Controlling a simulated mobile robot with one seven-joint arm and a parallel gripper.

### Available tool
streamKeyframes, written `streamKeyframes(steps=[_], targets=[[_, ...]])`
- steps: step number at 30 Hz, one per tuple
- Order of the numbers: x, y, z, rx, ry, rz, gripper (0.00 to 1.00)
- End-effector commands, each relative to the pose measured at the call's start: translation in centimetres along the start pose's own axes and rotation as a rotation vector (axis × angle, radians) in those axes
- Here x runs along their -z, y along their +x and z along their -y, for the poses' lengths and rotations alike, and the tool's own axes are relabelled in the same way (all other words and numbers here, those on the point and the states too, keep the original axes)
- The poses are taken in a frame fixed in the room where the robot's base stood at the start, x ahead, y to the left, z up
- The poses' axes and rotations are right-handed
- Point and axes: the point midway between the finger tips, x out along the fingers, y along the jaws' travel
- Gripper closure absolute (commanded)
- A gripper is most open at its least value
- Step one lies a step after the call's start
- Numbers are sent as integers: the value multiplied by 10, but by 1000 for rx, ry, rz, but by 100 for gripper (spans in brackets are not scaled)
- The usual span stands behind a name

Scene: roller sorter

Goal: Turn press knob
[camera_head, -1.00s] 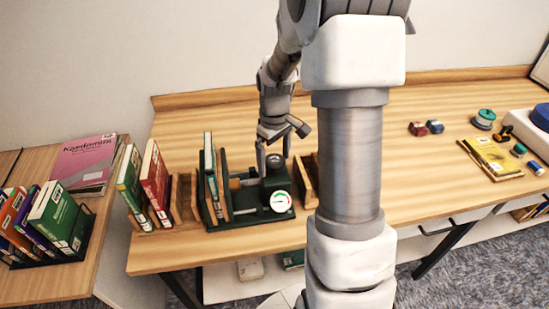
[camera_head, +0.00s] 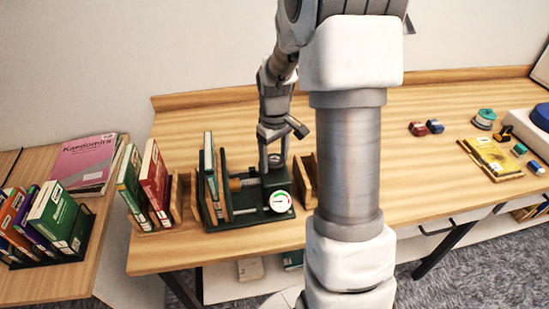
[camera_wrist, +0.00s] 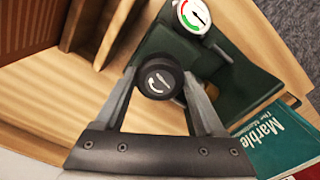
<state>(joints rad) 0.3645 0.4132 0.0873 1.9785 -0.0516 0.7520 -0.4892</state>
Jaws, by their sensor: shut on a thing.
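The press is a dark green device (camera_head: 262,214) on the wooden table, with a round white dial (camera_head: 280,201) marked in green and red on its front. The dial also shows in the wrist view (camera_wrist: 194,15). The black round knob (camera_wrist: 158,78), with a white curved arrow on top, sits on the press. My gripper (camera_head: 273,163) is over the press, fingers pointing down. In the wrist view my gripper (camera_wrist: 158,84) is shut on the knob, one finger on each side. In the head view the fingers mostly hide the knob. A green book (camera_head: 209,165) stands upright at the press's left side.
Green and red books (camera_head: 155,180) stand left of the press by wooden dividers (camera_head: 180,195). A wooden stand (camera_head: 308,180) is close on its right. A green book (camera_wrist: 275,140) lies low in the wrist view. Small items and a yellow book (camera_head: 490,158) lie far right.

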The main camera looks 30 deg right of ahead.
Motion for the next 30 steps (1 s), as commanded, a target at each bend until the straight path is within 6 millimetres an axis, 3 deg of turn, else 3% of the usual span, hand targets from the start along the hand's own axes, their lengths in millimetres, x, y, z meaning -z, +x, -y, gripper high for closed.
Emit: streamKeyframes(steps=[21, 30], targets=[[0, -1, 0, 0, 614, 0, 84], [0, -1, 0, 0, 793, 0, 84]])
